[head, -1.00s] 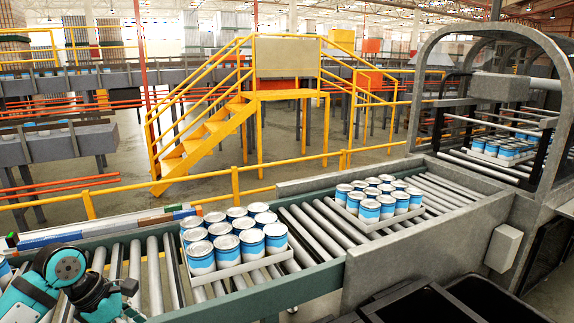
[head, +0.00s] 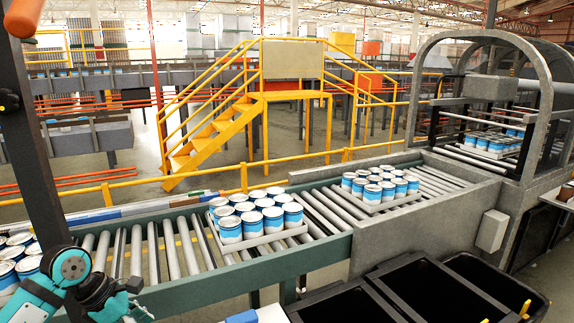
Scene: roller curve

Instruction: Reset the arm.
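My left arm shows at the lower left in the head view, with a teal and black wrist. The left gripper (head: 136,302) is small and dark over the front edge of the roller conveyor (head: 160,255). I cannot make out whether its fingers are apart, and I see nothing held in it. My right gripper is not in view.
A tray of blue-and-white cans (head: 258,222) stands mid-conveyor, another tray (head: 378,190) farther right, and more cans (head: 18,262) at the left. Black bins (head: 420,292) stand at the front right. A dark post (head: 38,150) rises at the left. A metal arch (head: 425,100) spans the conveyor.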

